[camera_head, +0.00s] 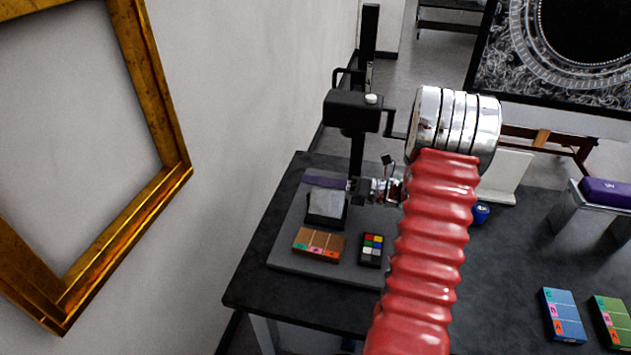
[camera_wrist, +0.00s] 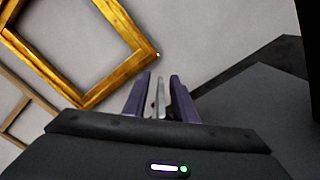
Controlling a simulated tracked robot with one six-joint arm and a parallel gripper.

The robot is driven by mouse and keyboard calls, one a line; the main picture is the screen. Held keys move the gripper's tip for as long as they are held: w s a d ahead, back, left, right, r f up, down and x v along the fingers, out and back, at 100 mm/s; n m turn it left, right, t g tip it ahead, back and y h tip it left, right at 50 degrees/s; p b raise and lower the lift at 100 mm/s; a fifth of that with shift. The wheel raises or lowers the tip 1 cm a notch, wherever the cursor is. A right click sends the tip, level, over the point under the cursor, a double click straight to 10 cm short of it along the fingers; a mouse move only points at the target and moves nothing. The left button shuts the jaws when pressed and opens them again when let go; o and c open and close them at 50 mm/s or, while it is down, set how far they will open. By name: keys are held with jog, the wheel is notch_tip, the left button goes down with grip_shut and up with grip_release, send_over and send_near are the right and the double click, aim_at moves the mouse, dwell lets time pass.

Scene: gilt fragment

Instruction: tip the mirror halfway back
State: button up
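A small grey panel (camera_head: 326,204), which looks like the mirror, leans in a black holder on a grey board on the dark table. My gripper (camera_head: 325,182) reaches in from the right, its purple fingers across the panel's top edge. In the wrist view the two purple fingers (camera_wrist: 158,90) stand apart. A narrow pale strip shows between them; I cannot tell if it is the panel's edge. Whether the fingers touch the panel is not clear.
A brown box (camera_head: 318,243) and a colour chart (camera_head: 371,249) lie on the board in front of the panel. A black column stand (camera_head: 353,111) rises behind. A gilt frame (camera_head: 151,90) hangs on the left wall. Blue (camera_head: 563,314) and green boxes lie at right.

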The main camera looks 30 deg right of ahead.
jog(key=v, duration=1.4)
dwell(0.5)
